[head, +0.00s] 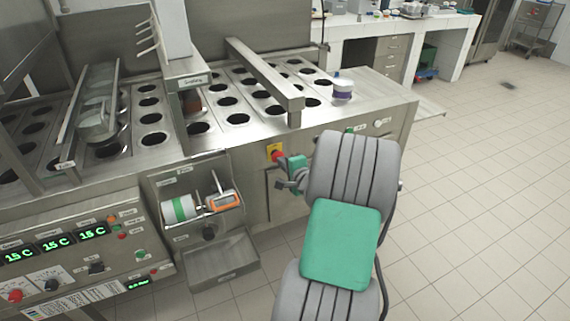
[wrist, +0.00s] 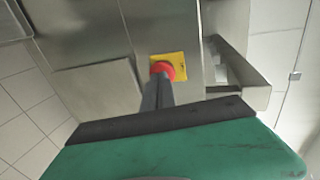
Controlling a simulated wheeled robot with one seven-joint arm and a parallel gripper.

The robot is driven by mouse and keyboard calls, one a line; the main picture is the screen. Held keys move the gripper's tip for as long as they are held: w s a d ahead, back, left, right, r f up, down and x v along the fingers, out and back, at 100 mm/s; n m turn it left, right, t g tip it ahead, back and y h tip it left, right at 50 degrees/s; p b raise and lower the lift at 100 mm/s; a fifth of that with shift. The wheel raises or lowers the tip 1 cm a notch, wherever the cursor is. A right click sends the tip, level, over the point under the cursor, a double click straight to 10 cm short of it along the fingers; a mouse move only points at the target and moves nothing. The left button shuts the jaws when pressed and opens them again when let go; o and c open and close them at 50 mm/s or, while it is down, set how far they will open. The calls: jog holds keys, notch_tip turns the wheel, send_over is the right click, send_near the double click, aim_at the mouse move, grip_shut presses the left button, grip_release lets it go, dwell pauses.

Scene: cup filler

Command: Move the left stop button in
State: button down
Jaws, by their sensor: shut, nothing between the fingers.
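A red stop button (head: 278,155) on a yellow plate (head: 272,148) is set in the steel front panel of the machine. In the wrist view the same red button (wrist: 166,68) shows on its yellow plate (wrist: 181,60), upper middle. My gripper (head: 284,161) is shut and empty, its fingers pointing at this button. In the wrist view the closed fingertips (wrist: 159,79) overlap the button's lower edge; I cannot tell whether they touch it. Another red button (head: 16,295) is on the control panel at the lower left of the head view, far from my gripper.
A holder with a green-banded cylinder (head: 178,209) and an orange-framed part (head: 223,201) juts out left of my gripper. A white and purple cup (head: 342,90) stands on the machine top. The tiled floor (head: 480,200) on the right is clear.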

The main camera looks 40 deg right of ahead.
jog(key=f+v, duration=0.1)
jog(key=v, duration=1.2)
jog(key=shift+s, duration=0.15)
